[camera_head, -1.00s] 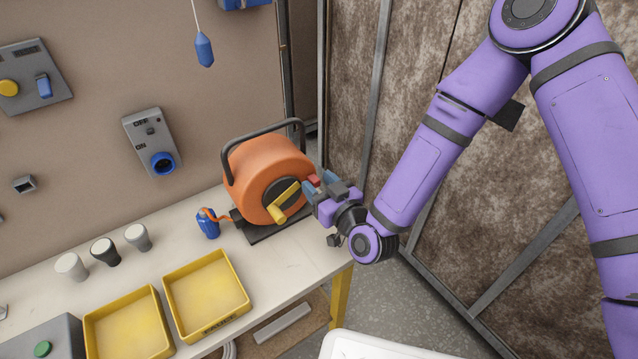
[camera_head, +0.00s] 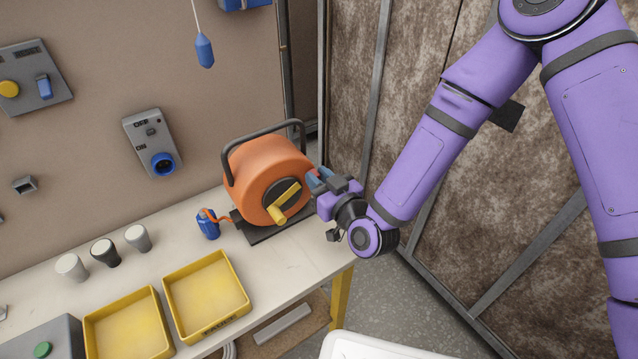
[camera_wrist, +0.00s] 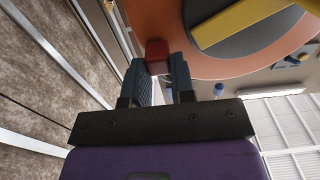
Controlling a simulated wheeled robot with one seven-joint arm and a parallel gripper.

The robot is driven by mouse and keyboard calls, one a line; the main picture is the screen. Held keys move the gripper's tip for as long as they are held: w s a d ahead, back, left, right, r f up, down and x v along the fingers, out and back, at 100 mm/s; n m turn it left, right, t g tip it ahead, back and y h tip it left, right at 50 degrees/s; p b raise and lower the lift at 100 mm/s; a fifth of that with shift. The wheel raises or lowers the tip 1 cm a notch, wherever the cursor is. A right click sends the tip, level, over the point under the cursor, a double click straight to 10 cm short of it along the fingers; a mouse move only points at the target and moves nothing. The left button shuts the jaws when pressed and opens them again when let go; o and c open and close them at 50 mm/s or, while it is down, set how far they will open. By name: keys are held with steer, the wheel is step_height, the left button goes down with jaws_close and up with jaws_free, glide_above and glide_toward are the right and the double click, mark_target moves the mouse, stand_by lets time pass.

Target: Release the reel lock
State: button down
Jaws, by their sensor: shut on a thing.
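The orange cable reel (camera_head: 262,162) stands upright on its dark base on the workbench, with a black carry handle and a yellow crank (camera_head: 285,203) on its dark hub. My gripper (camera_head: 316,181) is at the right side of the reel. In the wrist view its two blue-grey fingers (camera_wrist: 159,72) are shut on the small red reel lock (camera_wrist: 157,52) at the reel's rim. In the head view the fingers hide the red lock. The crank (camera_wrist: 245,24) also shows in the wrist view, clear of the fingers.
A blue plug (camera_head: 208,224) on an orange cord stands left of the reel. Two yellow trays (camera_head: 248,308) and several cups (camera_head: 138,238) are on the workbench (camera_head: 190,232). A brown wall panel (camera_head: 345,110) is close behind my arm.

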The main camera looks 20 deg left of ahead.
steer(key=shift+r, duration=0.55)
steer(key=c, duration=1)
jaws_free()
steer(key=shift+r, duration=0.1)
steer(key=shift+o, duration=0.2)
steer(key=v, duration=0.7)
steer(key=shift+s+d, duration=0.15)
steer(key=shift+s, duration=0.05)
steer(key=shift+w, duration=0.1)
